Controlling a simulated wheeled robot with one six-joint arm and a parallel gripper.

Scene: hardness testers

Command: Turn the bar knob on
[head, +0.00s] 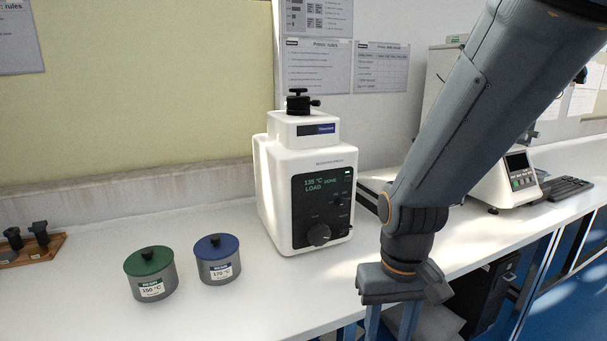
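A white press-like machine (292,165) stands on the bench with a black front panel (322,208). A large dark knob (319,234) sits low on the panel; its bar shape and pointing direction are too small to tell. Smaller dark controls (338,200) are at the panel's right side, their labels unreadable. The green display (320,185) seems to read 135 °C, DONE and LOAD. My gripper (391,325) hangs pointing down, right of and nearer than the machine, apart from it. Its two fingers are spread with nothing seen between them; their tips are cut off by the frame.
A green-lidded pot (151,285) and a blue-lidded pot (217,268) stand left of the machine. A wooden rack (30,250) with dark pieces is at far left. Another tester (508,180) and a keyboard (566,188) are at right. The bench front edge lies near my gripper.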

